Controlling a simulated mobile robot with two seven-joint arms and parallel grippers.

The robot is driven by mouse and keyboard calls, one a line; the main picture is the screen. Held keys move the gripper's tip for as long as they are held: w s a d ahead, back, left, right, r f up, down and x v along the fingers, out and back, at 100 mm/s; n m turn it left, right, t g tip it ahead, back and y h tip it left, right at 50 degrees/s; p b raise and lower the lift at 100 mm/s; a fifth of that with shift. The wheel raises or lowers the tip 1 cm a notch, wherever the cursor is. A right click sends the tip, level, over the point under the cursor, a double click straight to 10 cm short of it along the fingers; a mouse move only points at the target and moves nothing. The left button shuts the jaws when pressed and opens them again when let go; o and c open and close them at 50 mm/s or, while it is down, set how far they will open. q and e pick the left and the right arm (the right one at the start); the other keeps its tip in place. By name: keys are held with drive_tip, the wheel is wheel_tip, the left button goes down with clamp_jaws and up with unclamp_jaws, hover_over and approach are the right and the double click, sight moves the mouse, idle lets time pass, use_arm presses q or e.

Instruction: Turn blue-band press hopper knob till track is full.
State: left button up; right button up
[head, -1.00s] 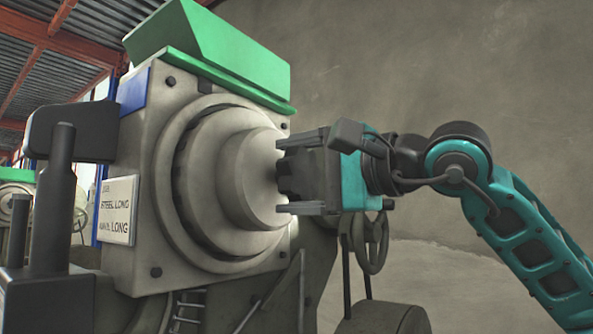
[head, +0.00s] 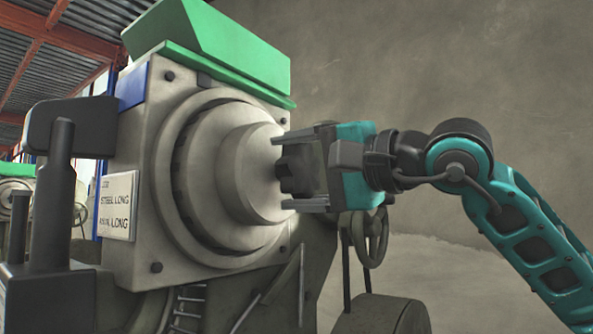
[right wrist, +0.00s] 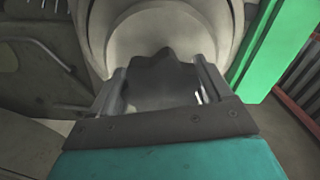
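The press with the blue band (head: 134,87) fills the left and middle of the head view. A round pale hopper drum (head: 240,175) faces right on it. A dark lobed knob (head: 294,170) sits at the drum's centre. My right gripper (head: 300,168) has its fingers on either side of the knob. In the right wrist view the knob (right wrist: 165,82) lies between the two fingers (right wrist: 160,82). I cannot tell whether the fingers press on it. The track and its fill are not discernible. My left gripper is out of view.
A green hopper top (head: 215,45) stands above the drum. A label plate (head: 117,206) reads "STEEL LONG" in part. A dark post and block (head: 55,200) stand at the left. A handwheel (head: 368,238) is below my right wrist. The wall side at right is open.

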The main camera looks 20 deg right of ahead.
drive_tip(key=o, duration=0.4)
drive_tip(key=shift+s+d, duration=0.35)
drive_tip(key=shift+s, duration=0.05)
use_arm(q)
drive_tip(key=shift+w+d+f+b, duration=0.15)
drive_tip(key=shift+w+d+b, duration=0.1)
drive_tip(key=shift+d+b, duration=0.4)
use_arm(e)
drive_tip(key=v, duration=1.2)
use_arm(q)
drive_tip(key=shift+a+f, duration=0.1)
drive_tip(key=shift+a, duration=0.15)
